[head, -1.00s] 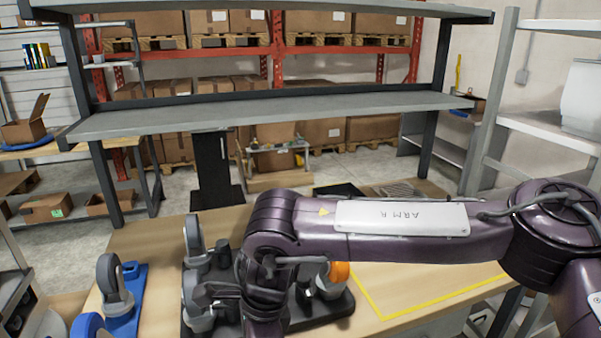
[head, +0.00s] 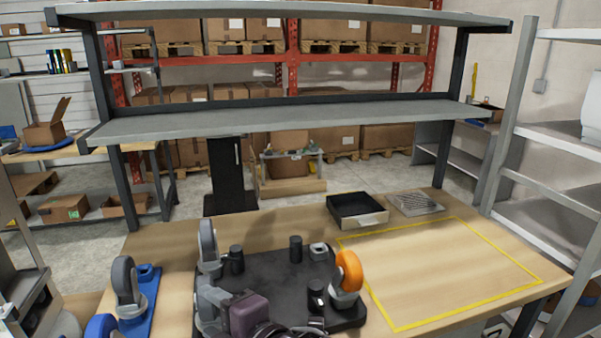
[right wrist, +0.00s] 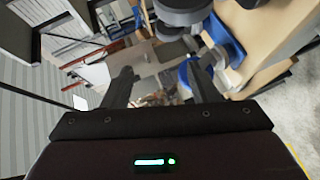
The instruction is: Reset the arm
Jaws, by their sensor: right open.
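My right arm (head: 248,315) shows only as a purple piece with dark parts at the bottom of the head view, in front of the black base plate (head: 265,275). In the right wrist view my right gripper (right wrist: 162,82) is open, its two dark fingers apart with nothing held between them. My left gripper is not in view. The black plate carries an orange-wheeled caster (head: 348,270), a grey-wheeled caster (head: 208,240) and black posts. My arm hides part of the plate's near side.
A blue holder (head: 143,305) with grey-wheeled casters (head: 124,278) stands at the left. A black tray (head: 357,211) and a grid plate (head: 415,204) lie at the back of the wooden table. The yellow-outlined area (head: 440,270) is empty. A grey shelf (head: 285,118) spans above.

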